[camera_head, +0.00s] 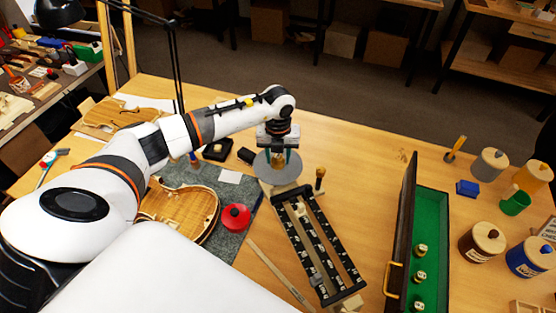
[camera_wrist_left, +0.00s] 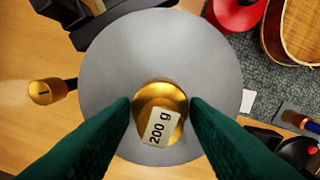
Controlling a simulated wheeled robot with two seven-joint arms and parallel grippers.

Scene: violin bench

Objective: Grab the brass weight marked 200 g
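The brass weight marked 200 g (camera_wrist_left: 158,112) stands on a round grey plate (camera_wrist_left: 110,60), its label facing up in the left wrist view. In the head view the weight (camera_head: 279,160) is a small gold shape above the plate (camera_head: 270,173). My left gripper (camera_head: 280,158) points down over the plate. Its two dark green fingers (camera_wrist_left: 160,104) straddle the weight, one on each side and very close to it. They look open around it, though firm contact cannot be made out. My right gripper is not in view.
A black slotted rack (camera_head: 316,245) and a wooden-handled tool (camera_head: 319,180) stand beside the plate. An open green-lined case (camera_head: 432,225) holds several brass weights at right. A violin body (camera_head: 185,212) and a red round tin (camera_head: 235,217) lie left. Jars (camera_head: 482,241) stand far right.

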